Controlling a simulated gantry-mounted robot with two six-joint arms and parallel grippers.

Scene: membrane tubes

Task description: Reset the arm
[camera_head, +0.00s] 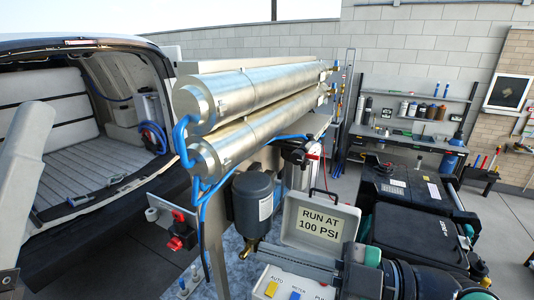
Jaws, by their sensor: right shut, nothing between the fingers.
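My right gripper (264,250) reaches in from the lower right. Its dark wrist is at the bottom right and its long grey fingers point left. The fingers are shut with nothing between them, in front of the open grey case (289,226) and below the dark canister (253,196). My left gripper is not in view. Two silver membrane tubes, an upper one (250,90) and a lower one (255,130), lie side by side on a metal frame, with blue hoses (181,145) at their near ends. My right gripper is apart from the tubes.
The case lid reads "RUN AT 100 PSI". Red valve handles (181,232) sit left of the canister. Black toolboxes (408,226) stand at right. An open van (70,190) is at left. A workbench (405,139) with bottles on shelves stands at the back.

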